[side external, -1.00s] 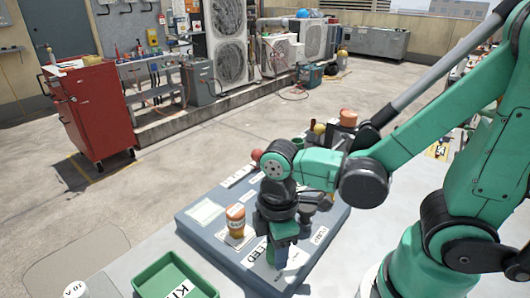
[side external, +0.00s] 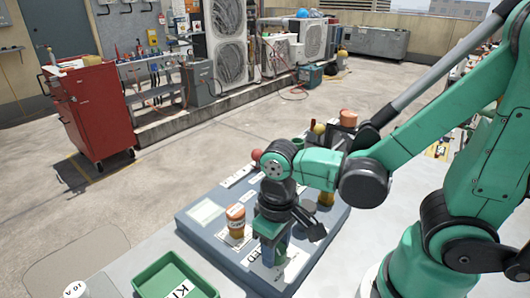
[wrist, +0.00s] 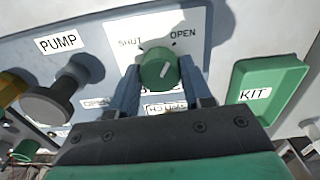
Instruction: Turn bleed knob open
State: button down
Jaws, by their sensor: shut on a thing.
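The green bleed knob (wrist: 158,68) sits on a white label plate (wrist: 190,35) marked SHUT at upper left and OPEN at upper right. My gripper (wrist: 163,80) is shut on the knob, with one finger on each side. In the side view my gripper (side external: 270,252) points down at the grey panel (side external: 205,225), and its fingers mostly hide the knob.
A dark PUMP knob (wrist: 48,103) and a yellow one (wrist: 12,88) stand left in the wrist view. A green KIT tray (wrist: 268,88) lies right. In the side view, an orange jar (side external: 236,220) stands on the panel close to my gripper.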

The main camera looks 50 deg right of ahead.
jog(key=shift+m, duration=1.2)
jog(key=shift+c, duration=1.8)
grip_release()
jog(key=shift+r, duration=0.1)
jog(key=shift+r, duration=2.7)
